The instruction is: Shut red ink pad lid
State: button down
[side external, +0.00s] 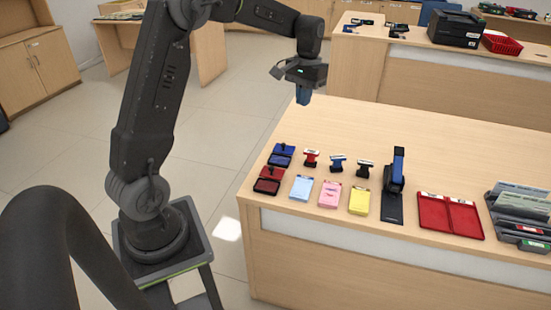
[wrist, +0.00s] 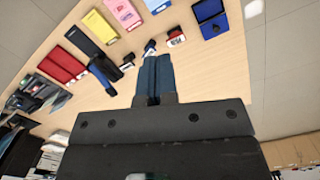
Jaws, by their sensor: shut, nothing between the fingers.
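The red ink pad (side external: 267,186) lies near the left end of the counter in the side view. It stands open, with its red-and-dark lid (side external: 272,172) raised on the far side of the base. The red pad cannot be made out in the wrist view. My gripper (side external: 303,97) is shut and empty, pointing down above the counter's far left edge, well behind and above the pad. Its blue fingers (wrist: 157,59) sit side by side in the wrist view. Nothing touches the pad.
An open blue ink pad (side external: 281,157) lies just behind the red one. Red, blue and black stamps (side external: 311,158) stand to the right. Light blue, pink and yellow pads (side external: 330,194) lie in front. A stapler (side external: 395,176) and red tray (side external: 449,214) are further right.

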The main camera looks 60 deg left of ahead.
jog(key=w+a+f+n+g, duration=0.1)
jog(key=w+a+f, duration=0.1)
jog(key=a+f, duration=0.45)
jog(key=n+g+h, duration=0.1)
jog(key=h, duration=0.1)
send_near(273, 172)
jog(key=f, duration=0.1)
jog(key=w+f, duration=0.1)
jog(key=f, duration=0.1)
jog(key=w+a+f, duration=0.1)
jog(key=shift+f, duration=0.25)
jog(key=shift+s+d, duration=0.5)
jog(key=shift+s, duration=0.2)
jog(key=shift+s+d, duration=0.6)
jog(key=shift+s, duration=0.2)
jog(key=shift+s+d, duration=2.35)
jog(key=shift+w, duration=0.1)
